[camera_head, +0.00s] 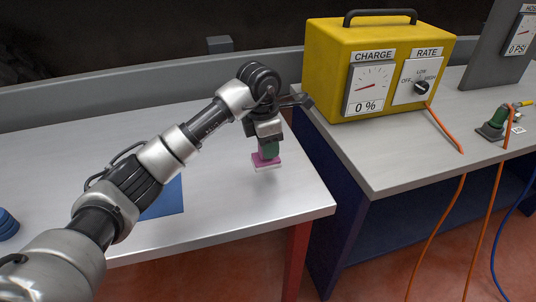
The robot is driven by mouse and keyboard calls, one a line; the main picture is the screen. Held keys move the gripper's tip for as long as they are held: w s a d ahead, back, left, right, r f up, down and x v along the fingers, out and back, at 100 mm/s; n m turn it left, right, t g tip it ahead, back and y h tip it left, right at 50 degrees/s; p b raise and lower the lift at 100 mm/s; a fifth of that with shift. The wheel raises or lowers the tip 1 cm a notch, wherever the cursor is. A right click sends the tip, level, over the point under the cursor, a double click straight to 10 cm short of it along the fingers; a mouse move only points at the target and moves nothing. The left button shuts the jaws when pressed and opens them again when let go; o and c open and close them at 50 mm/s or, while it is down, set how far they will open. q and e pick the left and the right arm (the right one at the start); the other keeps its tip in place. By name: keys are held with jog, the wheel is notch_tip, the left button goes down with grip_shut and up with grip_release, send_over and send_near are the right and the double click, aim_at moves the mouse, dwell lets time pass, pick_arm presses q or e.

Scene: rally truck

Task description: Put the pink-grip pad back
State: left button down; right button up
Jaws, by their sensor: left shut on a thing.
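My left arm reaches in from the lower left, and my left gripper (268,146) points down over the right part of the grey workbench. It is shut on the pink-grip pad (266,162), which has a pink upper part and a pale bottom. The pad is at or just above the bench top; I cannot tell whether it touches. A blue flat mat (166,197) lies on the bench, partly hidden behind my left arm. My right gripper does not show.
A yellow charger box (340,62), reading 0 %, stands on a second bench to the right. Orange cables hang in front of that bench. A green tool (493,126) sits further right. Blue round discs (7,222) lie at the left edge. A gap separates the benches.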

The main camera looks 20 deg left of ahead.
pick_arm(q)
jog(key=shift+f+p, duration=0.3)
jog(key=shift+f, duration=1.5)
jog(key=shift+f, duration=0.2)
jog(key=c, duration=0.8)
grip_release()
